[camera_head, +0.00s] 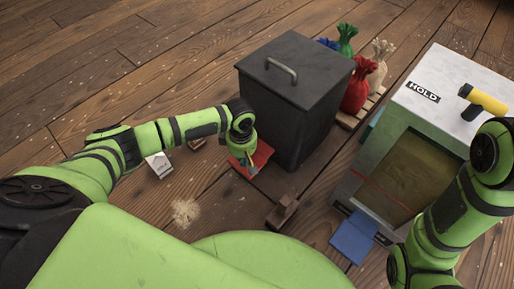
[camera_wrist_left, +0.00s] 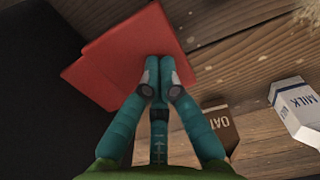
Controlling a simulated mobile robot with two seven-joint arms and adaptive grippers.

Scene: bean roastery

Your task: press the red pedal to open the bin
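The dark grey bin (camera_head: 290,105) stands upright in the middle of the head view, with its lid (camera_head: 300,62) and lid handle (camera_head: 281,71) down. The red pedal (camera_head: 263,154) lies low at the bin's front left side. It fills the upper left of the left wrist view (camera_wrist_left: 115,58). My left gripper (camera_head: 250,171) is at the pedal's near part, pointing down. In the left wrist view its teal fingers (camera_wrist_left: 158,72) are together with nothing between them, over the pedal's edge. I cannot tell whether they touch it. My right gripper is out of view.
A white box marked HOLD (camera_head: 455,95) with a yellow handle (camera_head: 484,100) and a blue pedal (camera_head: 353,238) stands right. Tied sacks (camera_head: 358,92) stand behind the bin. A milk carton (camera_wrist_left: 298,110), a brown carton (camera_wrist_left: 221,124) and a wooden block (camera_head: 282,211) lie nearby.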

